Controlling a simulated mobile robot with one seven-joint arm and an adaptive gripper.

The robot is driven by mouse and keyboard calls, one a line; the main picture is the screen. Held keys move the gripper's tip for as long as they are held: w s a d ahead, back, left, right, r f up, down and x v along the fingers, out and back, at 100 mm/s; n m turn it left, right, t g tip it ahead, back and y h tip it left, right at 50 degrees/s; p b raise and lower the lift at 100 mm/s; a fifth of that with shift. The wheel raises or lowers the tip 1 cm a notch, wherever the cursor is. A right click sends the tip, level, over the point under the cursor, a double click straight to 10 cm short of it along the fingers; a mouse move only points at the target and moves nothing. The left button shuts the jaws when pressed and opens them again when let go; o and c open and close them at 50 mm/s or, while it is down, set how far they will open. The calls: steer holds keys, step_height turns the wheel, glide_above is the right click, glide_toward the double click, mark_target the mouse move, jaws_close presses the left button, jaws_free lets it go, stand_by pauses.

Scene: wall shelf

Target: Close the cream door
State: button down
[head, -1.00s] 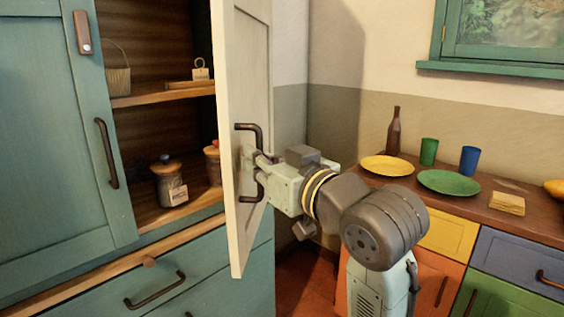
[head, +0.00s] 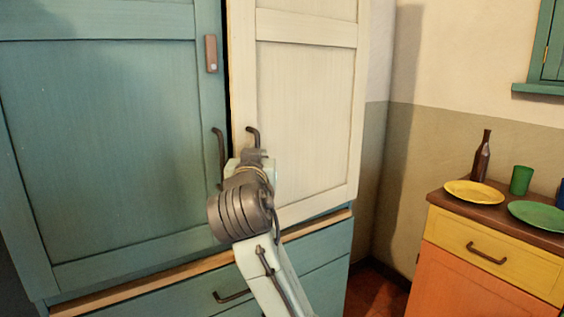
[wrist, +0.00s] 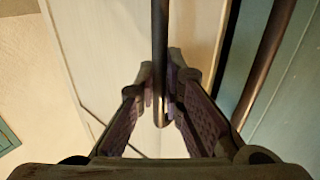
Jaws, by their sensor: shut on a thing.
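The cream door (head: 305,115) is on the right half of the cabinet and stands nearly flush with the teal door (head: 115,140). A narrow dark gap shows along its left edge in the head view. The cream door's dark handle (head: 253,135) is a vertical bar; it also shows in the wrist view (wrist: 160,50). My gripper (wrist: 161,95) is shut on this handle, with a finger on each side. In the head view my arm hides the handle's lower part and my fingers. The cabinet's inside is hidden behind the doors.
The teal door's handle (head: 219,155) is close on the left of my gripper. A drawer with a handle (head: 232,296) is below. A counter (head: 490,210) with a yellow plate (head: 474,191), green plate (head: 541,215), green cup (head: 521,180) and bottle (head: 482,157) is at the right.

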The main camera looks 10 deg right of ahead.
steer(key=w+a, duration=0.1)
steer(key=w, duration=0.1)
steer(key=shift+w+a, duration=0.35)
steer(key=shift+w, duration=0.05)
steer(key=shift+w+r, duration=0.1)
steer(key=shift+w, duration=0.1)
steer(key=shift+a, duration=0.1)
steer(key=c, duration=1.7)
jaws_free()
steer(key=shift+w, duration=0.2)
steer(key=shift+s, duration=0.1)
steer(key=v, duration=1.2)
